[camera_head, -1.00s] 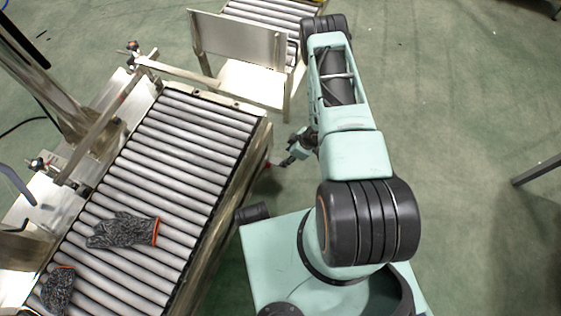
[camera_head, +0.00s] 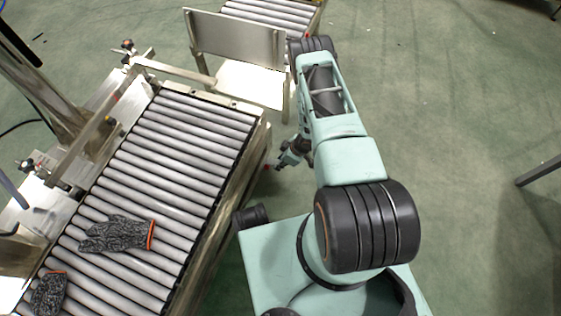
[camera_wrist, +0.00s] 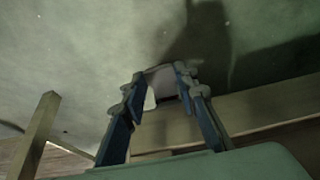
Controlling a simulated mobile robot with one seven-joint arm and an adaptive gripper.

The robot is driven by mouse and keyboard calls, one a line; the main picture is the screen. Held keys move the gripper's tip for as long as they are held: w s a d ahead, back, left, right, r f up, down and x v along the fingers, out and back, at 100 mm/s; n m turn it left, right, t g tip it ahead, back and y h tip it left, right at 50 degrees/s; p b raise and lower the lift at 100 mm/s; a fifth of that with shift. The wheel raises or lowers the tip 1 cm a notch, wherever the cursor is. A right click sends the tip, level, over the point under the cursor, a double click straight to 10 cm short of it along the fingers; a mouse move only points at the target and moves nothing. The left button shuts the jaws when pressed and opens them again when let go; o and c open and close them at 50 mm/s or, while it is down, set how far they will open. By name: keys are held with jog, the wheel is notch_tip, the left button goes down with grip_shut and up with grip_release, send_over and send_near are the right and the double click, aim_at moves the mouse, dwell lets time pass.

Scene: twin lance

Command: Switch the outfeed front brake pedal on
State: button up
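My gripper (camera_head: 279,165) hangs low beside the right side of the roller conveyor (camera_head: 243,180). A small red spot (camera_head: 266,167) shows just left of its fingertips; I cannot tell if it is part of a brake pedal. In the wrist view my gripper (camera_wrist: 160,76) has its two fingers apart. A pale piece (camera_wrist: 163,84) shows between the fingertips, near the frame beam (camera_wrist: 255,108); I cannot tell if it is the pedal or if the fingers touch it. No pedal is clearly recognisable in either view.
Two dark gloves, one (camera_head: 118,235) and another (camera_head: 48,293), lie on the rollers. A metal chair-like stand (camera_head: 235,45) is at the conveyor's far end, with a second roller section (camera_head: 275,12) behind. A metal leg (camera_wrist: 35,135) stands left in the wrist view. Open green floor lies right.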

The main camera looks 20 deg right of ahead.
jog(key=c, duration=0.4)
jog(key=shift+d+f, duration=0.1)
jog(key=shift+f, duration=0.05)
jog(key=shift+s+d+f+t+y, duration=0.1)
jog(key=shift+d+f+t+y, duration=0.05)
jog(key=shift+f+t+y, duration=0.3)
jog(key=shift+s+d+f+t+y, duration=0.1)
jog(key=shift+f+t+y, duration=0.15)
jog(key=shift+y, duration=0.3)
jog(key=shift+f+t+y, duration=0.9)
jog(key=shift+t+y, duration=0.1)
jog(key=shift+y, duration=0.4)
jog(key=o, duration=1.1)
jog(key=shift+o, duration=0.2)
